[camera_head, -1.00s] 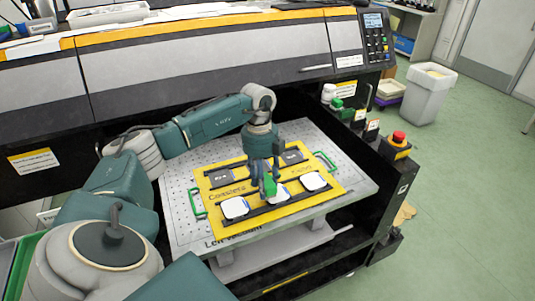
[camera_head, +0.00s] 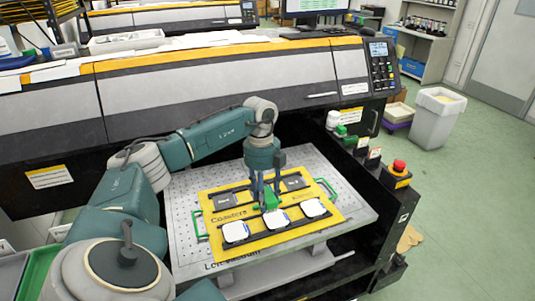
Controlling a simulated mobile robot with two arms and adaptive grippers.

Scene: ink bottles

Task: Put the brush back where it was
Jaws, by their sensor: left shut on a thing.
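My left gripper (camera_head: 268,197) is shut on a green brush (camera_head: 270,201), just above or behind the middle white coaster (camera_head: 275,221). Its fingers hide part of the brush. I cannot tell whether the brush touches the coaster. Other white coasters lie to the left (camera_head: 235,232) and right (camera_head: 313,207) on the yellow board (camera_head: 257,243). My right gripper is not in view.
The yellow board, with green handles, rests on a grey perforated table (camera_head: 185,225) in front of a large printer (camera_head: 225,85). A red emergency button (camera_head: 399,166) stands on the printer's right side. A bin (camera_head: 436,120) stands on open floor.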

